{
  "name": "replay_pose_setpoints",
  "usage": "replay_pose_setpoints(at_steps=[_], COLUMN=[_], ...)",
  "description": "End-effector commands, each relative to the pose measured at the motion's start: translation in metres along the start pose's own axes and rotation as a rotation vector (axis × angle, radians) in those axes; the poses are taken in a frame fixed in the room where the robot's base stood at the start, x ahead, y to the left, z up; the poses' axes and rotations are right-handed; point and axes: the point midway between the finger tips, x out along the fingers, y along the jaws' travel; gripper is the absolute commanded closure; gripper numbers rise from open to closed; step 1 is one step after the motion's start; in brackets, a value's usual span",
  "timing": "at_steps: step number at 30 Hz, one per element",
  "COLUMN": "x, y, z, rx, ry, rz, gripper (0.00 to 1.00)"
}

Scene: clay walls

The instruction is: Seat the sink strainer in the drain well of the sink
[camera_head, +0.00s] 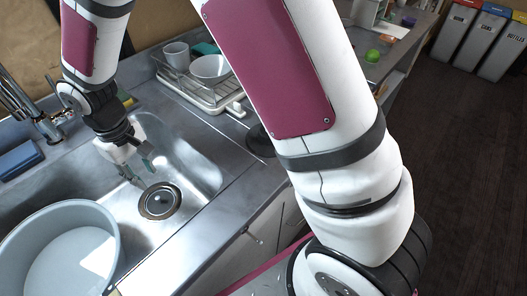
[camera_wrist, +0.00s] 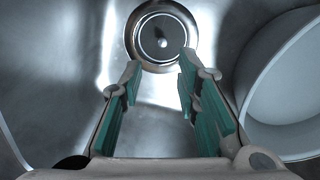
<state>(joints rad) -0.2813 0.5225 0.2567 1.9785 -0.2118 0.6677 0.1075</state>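The sink strainer (camera_head: 161,201) is a round metal disc with a small central knob. It lies inside the ring of the drain well in the sink (camera_head: 186,160) floor, and looks roughly level. I cannot tell if it is fully down. In the wrist view the strainer (camera_wrist: 162,42) sits centred within the drain well's rim (camera_wrist: 133,36), just beyond my fingertips. My gripper (camera_head: 138,172) points down into the sink, above and beside the drain. In the wrist view my gripper (camera_wrist: 160,68) has its two green-padded fingers apart, with nothing between them.
A large grey-white tub (camera_head: 112,222) stands at the left of the drain; it also shows at the right of the wrist view (camera_wrist: 250,75). The faucet (camera_head: 48,126) is behind it at left. A dish rack (camera_head: 222,98) with a cup and bowl stands behind the sink.

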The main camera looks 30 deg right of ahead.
Motion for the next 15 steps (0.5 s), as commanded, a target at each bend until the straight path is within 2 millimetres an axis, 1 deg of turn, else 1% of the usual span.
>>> replay_pose_setpoints(at_steps=[2, 5, 8, 9, 10, 12, 14, 15], x=[-0.011, -0.038, -0.075, -0.089, -0.100, -0.122, -0.139, -0.150], y=[0.007, 0.022, 0.042, 0.049, 0.054, 0.064, 0.070, 0.073], z=[0.005, 0.021, 0.049, 0.063, 0.074, 0.100, 0.123, 0.139], rx=[0.013, 0.045, 0.096, 0.120, 0.139, 0.180, 0.220, 0.244], ry=[0.005, 0.010, 0.016, 0.018, 0.019, 0.021, 0.024, 0.026], rz=[0.010, 0.033, 0.062, 0.072, 0.079, 0.093, 0.101, 0.106], gripper=[0.70, 0.70, 0.70, 0.70, 0.70, 0.70, 0.70, 0.70])
